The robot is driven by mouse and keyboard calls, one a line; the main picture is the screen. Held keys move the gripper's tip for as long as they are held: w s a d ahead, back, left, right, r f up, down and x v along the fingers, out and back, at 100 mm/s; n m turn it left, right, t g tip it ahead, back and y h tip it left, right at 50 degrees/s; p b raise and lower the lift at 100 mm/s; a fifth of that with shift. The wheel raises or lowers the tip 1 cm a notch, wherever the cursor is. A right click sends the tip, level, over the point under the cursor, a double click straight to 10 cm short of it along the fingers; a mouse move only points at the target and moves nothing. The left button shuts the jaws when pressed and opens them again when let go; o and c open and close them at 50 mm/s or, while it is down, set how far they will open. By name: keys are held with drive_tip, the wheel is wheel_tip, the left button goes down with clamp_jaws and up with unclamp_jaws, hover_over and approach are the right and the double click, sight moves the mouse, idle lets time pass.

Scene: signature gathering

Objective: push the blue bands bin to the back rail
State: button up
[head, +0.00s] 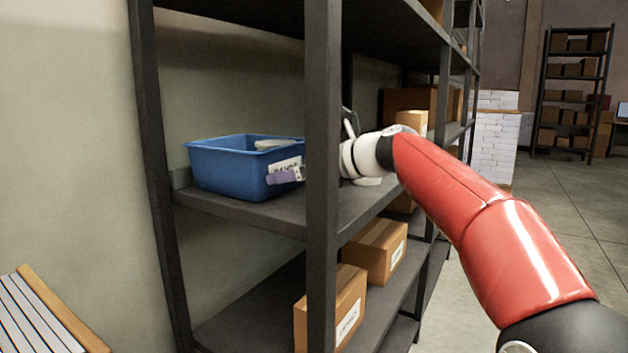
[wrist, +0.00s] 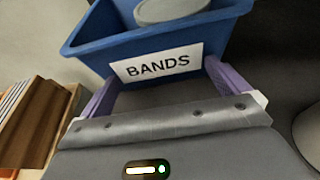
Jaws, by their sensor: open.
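The blue bands bin (head: 228,172) stands upright on the middle shelf, between the two dark posts. Its white label reading BANDS faces my gripper in the wrist view (wrist: 157,63). A pale rounded item (wrist: 172,9) lies in the bin. My gripper (head: 287,176) is open and empty, with its purple fingers at the bin's label side. In the wrist view, the fingertips (wrist: 161,75) are spread on either side of the label, very close to the front wall; I cannot tell whether they touch.
A dark front post (head: 322,130) hides part of my wrist. The shelf (head: 270,212) is bare before the bin. A white round object (head: 368,181) is on the shelf right of the post. A wooden-edged slatted item (head: 45,315) is lower left.

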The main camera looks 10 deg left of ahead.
drive_tip(key=shift+a, duration=0.15)
idle(0.4)
drive_tip(key=shift+w+a, duration=0.35)
drive_tip(key=shift+a, duration=0.4)
drive_tip(key=shift+s+d+b, duration=0.4)
drive_tip(key=shift+d+b, duration=0.05)
drive_tip(key=shift+d, duration=0.7)
drive_tip(key=shift+s+d+b, duration=0.4)
drive_tip(key=shift+s+d, duration=0.05)
drive_tip(key=shift+d, duration=0.75)
drive_tip(key=shift+s+d+b, duration=0.4)
drive_tip(key=shift+d+b, duration=0.05)
drive_tip(key=shift+d, duration=0.7)
drive_tip(key=s+d+b, duration=0.1)
drive_tip(key=s+d, duration=0.3)
drive_tip(key=d, duration=0.8)
drive_tip(key=shift+s, duration=0.2)
drive_tip(key=s+d+f+n+h, duration=0.4)
drive_tip(key=s+f+n, duration=0.3)
drive_tip(key=f, duration=0.3)
drive_tip(key=s+d+f+n+h, duration=0.5)
drive_tip(key=s+d+f+n, duration=0.1)
drive_tip(key=s+f, duration=0.4)
drive_tip(key=s+d+f+n+h, duration=0.4)
drive_tip(key=s+f+n, duration=0.5)
drive_tip(key=f, duration=0.3)
drive_tip(key=shift+s+d+f+t+h, duration=0.2)
drive_tip(key=shift+d+t+h, duration=0.1)
drive_tip(key=shift+d+h, duration=0.1)
